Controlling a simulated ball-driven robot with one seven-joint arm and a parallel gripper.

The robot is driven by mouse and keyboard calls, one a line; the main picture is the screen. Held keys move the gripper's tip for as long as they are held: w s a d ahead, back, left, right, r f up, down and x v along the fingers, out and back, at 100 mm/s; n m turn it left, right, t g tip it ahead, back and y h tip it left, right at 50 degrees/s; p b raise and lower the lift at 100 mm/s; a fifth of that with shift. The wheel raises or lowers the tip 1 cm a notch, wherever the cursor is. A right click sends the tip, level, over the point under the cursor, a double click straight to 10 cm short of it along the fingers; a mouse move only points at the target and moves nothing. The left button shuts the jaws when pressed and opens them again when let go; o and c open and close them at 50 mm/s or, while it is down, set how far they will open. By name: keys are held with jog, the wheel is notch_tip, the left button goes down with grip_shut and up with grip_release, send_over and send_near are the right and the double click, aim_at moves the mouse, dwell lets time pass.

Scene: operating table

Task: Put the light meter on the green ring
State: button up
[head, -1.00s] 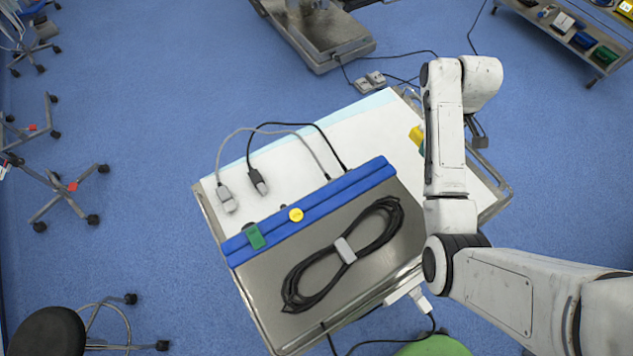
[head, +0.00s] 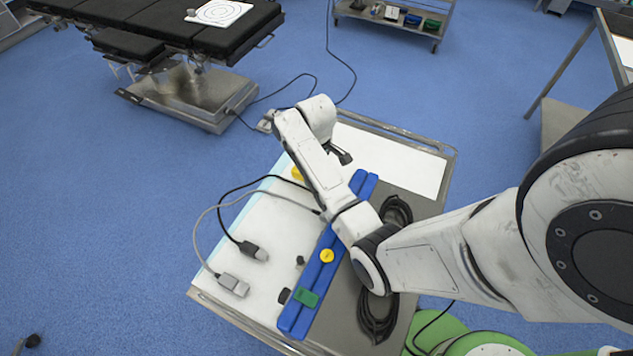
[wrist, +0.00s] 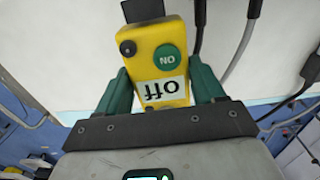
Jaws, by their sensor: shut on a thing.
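My gripper (wrist: 162,78) is shut on a yellow device (wrist: 158,75), which I take for the light meter. The device has a black knob, a green ON button, an "off" label and a black part at its far end. The green fingers press its two sides. In the head view only a bit of its yellow body (head: 297,173) shows beside my forearm, over the white part of the cart. A white sheet with concentric rings (head: 222,12) lies on the black operating table at the upper left; its ring colours are too small to tell.
The steel cart (head: 432,205) bears a blue bar (head: 317,285), a coiled black cable (head: 378,322) and two cable plugs (head: 233,285). Cables run over the floor near the operating table (head: 160,35). A shelf cart (head: 390,22) stands behind.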

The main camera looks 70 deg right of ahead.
jog(key=shift+f, duration=2.1)
jog(key=shift+f, duration=0.1)
jog(key=shift+f, duration=0.1)
jog(key=o, duration=1.2)
jog(key=shift+s, duration=0.1)
